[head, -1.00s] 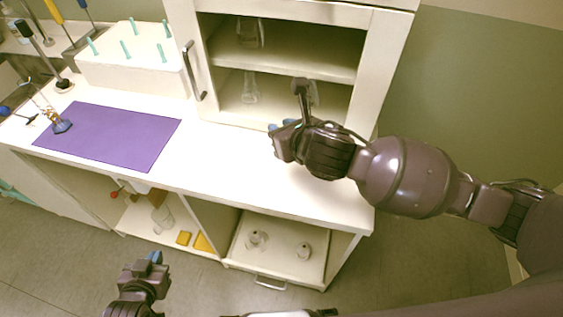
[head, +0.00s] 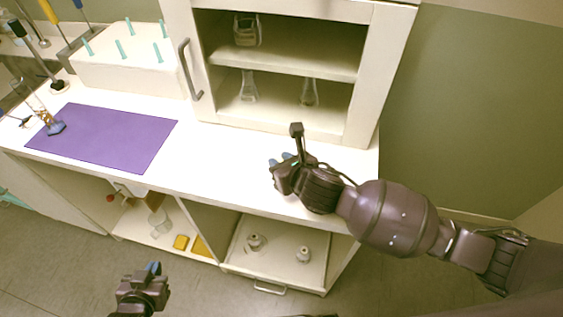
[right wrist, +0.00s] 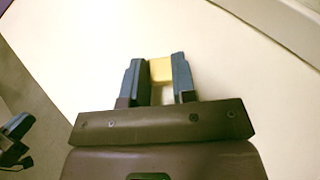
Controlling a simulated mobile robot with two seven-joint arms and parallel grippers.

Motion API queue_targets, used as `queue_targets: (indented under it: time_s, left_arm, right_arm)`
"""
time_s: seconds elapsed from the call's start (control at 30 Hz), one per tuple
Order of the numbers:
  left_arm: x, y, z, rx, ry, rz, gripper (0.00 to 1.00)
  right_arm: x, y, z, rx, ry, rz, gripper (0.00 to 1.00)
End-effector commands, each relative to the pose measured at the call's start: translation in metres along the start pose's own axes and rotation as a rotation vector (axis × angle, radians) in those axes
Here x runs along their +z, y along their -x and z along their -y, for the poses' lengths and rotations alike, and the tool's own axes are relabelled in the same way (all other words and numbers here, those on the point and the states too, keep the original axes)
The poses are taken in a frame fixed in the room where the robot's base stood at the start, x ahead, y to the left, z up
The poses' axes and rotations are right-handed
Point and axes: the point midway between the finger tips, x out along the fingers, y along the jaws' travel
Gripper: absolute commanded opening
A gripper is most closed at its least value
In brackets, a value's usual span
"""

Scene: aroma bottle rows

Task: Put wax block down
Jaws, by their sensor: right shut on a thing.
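My right gripper (head: 280,160) is over the white counter (head: 225,150), in front of the open cabinet. In the right wrist view its blue fingers (right wrist: 160,75) are shut on a pale yellow wax block (right wrist: 161,70), with counter surface around it. The block is hidden in the head view, and I cannot tell whether it touches the counter. My left gripper (head: 153,268) hangs low in front of the counter, away from the block; its jaw opening is unclear.
A purple mat (head: 105,137) lies on the counter's left part. The cabinet (head: 280,75) holds glassware on its shelves. Below, an open drawer (head: 290,268) holds two small bottles, and yellow blocks (head: 181,242) lie on a lower shelf. The counter between mat and right gripper is clear.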

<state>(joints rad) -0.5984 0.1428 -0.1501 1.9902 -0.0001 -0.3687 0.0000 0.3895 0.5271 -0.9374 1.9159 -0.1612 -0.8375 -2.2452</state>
Motion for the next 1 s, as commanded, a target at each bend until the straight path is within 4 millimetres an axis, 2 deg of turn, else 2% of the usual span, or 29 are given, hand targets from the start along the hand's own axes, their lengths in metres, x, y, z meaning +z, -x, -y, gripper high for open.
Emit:
queue_targets:
  time_s: [0.27, 0.73, 0.77, 0.8, 0.9, 1.0]
  left_arm:
    - [-0.002, 0.0, 0.0, 0.0, -0.001, -0.004, 0.0]
    - [0.002, 0.002, 0.0, -0.001, 0.001, 0.005, 0.0]
    - [0.003, 0.002, 0.0, -0.001, 0.001, 0.006, 0.0]
    - [0.004, 0.003, 0.0, -0.001, 0.001, 0.008, 0.0]
    - [0.004, 0.003, 0.001, -0.002, 0.001, 0.009, 0.0]
    - [0.004, 0.003, 0.0, -0.001, 0.001, 0.009, 0.0]
  right_arm:
    - [-0.002, -0.001, 0.0, -0.001, 0.0, 0.0, 0.04]
    - [-0.016, -0.006, 0.0, -0.002, -0.001, -0.013, 0.04]
    - [-0.017, -0.006, 0.0, -0.002, -0.001, -0.014, 0.3]
    - [-0.018, -0.006, 0.0, -0.002, -0.001, -0.016, 0.36]
    - [-0.019, -0.006, 0.0, -0.001, -0.003, -0.018, 0.51]
    - [-0.02, -0.006, -0.001, -0.001, -0.005, -0.019, 0.51]
